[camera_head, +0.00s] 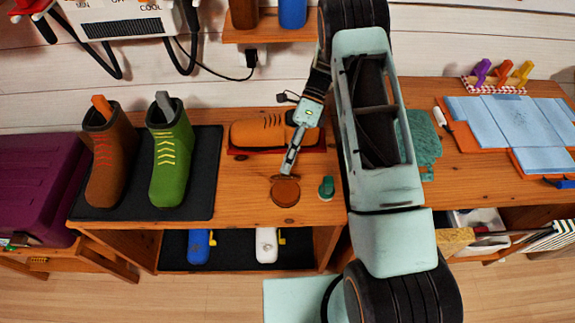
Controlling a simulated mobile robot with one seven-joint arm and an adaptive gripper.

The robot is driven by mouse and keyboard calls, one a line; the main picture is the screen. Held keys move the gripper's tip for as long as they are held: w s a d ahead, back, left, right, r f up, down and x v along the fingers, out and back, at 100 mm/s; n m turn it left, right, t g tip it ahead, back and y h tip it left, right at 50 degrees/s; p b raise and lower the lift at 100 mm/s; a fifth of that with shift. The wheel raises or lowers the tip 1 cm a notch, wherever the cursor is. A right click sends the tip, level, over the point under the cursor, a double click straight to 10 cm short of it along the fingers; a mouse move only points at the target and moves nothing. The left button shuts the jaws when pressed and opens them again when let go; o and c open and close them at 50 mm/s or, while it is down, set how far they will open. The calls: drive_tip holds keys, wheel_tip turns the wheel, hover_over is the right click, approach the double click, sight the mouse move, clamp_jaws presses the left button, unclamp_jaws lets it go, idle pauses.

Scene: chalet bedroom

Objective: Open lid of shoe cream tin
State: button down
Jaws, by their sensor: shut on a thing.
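The shoe cream tin (285,193) is a small round brown tin near the front edge of the wooden bench top. My gripper (288,172) reaches down to its back edge and is shut on the lid there. The lid and the tin's body are too small to tell apart, so I cannot see whether there is a gap between them.
A small green object (326,187) stands just right of the tin. An orange-brown shoe (258,133) lies behind my gripper. Brown (107,165) and green (170,160) boots stand on a dark mat (203,195) at left. A green cloth (421,140) lies right of my arm.

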drive_tip(key=shift+w+f+g+b, duration=0.1)
drive_tip(key=shift+w+g+b, duration=0.25)
drive_tip(key=shift+g, duration=0.25)
